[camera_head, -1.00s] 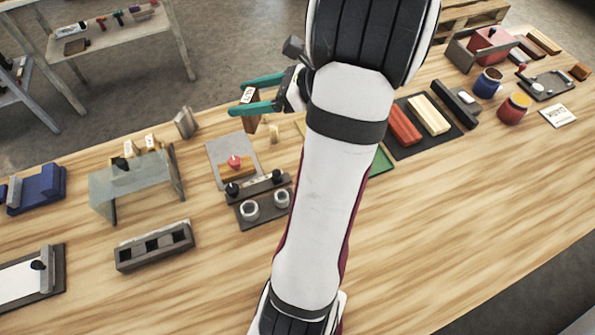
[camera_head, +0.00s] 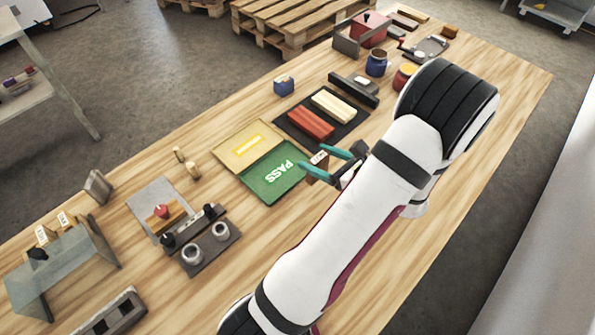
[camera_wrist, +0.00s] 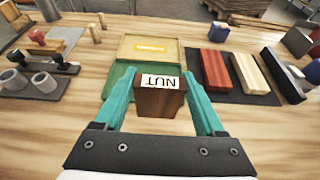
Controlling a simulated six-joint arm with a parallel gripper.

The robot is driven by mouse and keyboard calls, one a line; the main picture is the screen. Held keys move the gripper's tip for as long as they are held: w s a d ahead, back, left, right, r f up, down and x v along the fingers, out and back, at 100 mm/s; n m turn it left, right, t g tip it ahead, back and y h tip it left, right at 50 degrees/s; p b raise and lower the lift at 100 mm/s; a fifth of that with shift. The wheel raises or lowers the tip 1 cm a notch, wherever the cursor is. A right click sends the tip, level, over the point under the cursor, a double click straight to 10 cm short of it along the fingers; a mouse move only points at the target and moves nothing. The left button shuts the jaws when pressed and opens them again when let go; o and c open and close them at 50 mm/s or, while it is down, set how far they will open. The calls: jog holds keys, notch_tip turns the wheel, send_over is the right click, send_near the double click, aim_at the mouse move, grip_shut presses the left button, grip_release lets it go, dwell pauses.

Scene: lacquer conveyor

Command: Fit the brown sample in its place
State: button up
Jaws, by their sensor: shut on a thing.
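The brown sample (camera_wrist: 160,103) is a small dark-brown wooden block with a white label on it; the letters look upside down in the wrist view. My gripper (camera_wrist: 159,76) has teal fingers shut on its two sides. In the head view my gripper (camera_head: 313,156) holds the brown sample (camera_head: 315,172) over the table, just right of the green PASS panel. A dark mat (camera_head: 290,131) lies beyond, bearing a red slab (camera_head: 311,123) and a cream slab (camera_head: 334,106). The sample's underside is hidden.
A green PASS panel (camera_head: 272,172) joins a tan panel (camera_head: 247,146) with a yellow mark. A dark holder with two cups (camera_head: 208,245) and a clear stand (camera_head: 60,262) are at left. Blue (camera_head: 377,63) and red mugs (camera_head: 404,76) stand at upper right. The front wood is mostly clear.

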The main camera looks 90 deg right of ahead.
jog(key=w+f, duration=0.1)
jog(key=f, duration=0.1)
jog(key=d+f, duration=0.1)
jog(key=f, duration=0.1)
jog(key=w+d+f, duration=0.1)
jog(key=f, duration=0.1)
jog(key=shift+w+d, duration=0.15)
jog(key=shift+w, duration=0.15)
jog(key=shift+f, duration=0.2)
jog(key=o, duration=1.3)
jog(key=shift+o, duration=0.2)
jog(key=shift+r, duration=0.1)
